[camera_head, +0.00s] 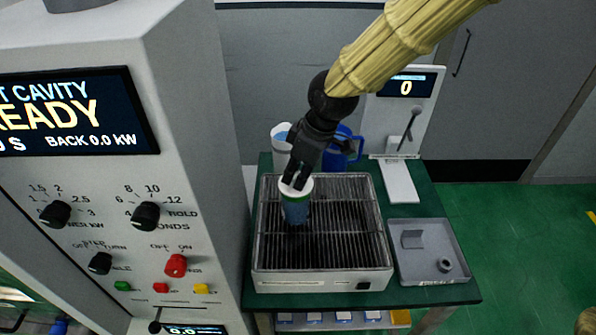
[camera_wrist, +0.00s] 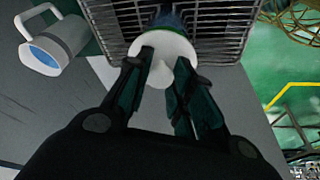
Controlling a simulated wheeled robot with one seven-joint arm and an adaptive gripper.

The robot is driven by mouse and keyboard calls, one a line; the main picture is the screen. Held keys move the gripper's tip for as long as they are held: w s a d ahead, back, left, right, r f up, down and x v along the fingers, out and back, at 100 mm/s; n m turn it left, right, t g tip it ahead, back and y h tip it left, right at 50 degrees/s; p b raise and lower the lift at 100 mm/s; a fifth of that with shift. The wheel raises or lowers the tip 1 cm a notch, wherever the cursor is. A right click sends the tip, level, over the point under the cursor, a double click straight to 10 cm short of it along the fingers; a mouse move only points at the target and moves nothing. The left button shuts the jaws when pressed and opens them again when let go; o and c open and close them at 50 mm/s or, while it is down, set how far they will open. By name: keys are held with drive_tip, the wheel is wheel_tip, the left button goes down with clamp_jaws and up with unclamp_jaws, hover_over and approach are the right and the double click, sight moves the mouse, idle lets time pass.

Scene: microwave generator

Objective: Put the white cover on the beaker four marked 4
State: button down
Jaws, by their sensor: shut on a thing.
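The white cover (camera_wrist: 178,50) is a round disc with a small knob between the fingertips of my gripper (camera_wrist: 163,72). My gripper, also in the head view (camera_head: 294,180), is shut on the cover's knob. The cover shows in the head view as a white rim (camera_head: 300,186) at the top of a blue beaker (camera_head: 295,210). This beaker stands upright on the wire rack (camera_head: 342,215). The cover is over the beaker's mouth, but I cannot tell whether it is fully seated. The number on the beaker is not readable.
A white jug (camera_head: 282,136) and a blue jug (camera_head: 346,150) stand behind the rack. A scale (camera_head: 400,182) reading 0 is at the back right. A grey tray (camera_head: 412,270) with small parts lies right of the rack. The large control cabinet (camera_head: 190,120) stands close on the left.

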drive_tip(key=shift+f, duration=0.2)
drive_tip(key=c, duration=0.7)
unclamp_jaws()
drive_tip(key=shift+r+p, duration=3.05)
drive_tip(key=shift+r, duration=0.5)
drive_tip(key=shift+f, duration=0.1)
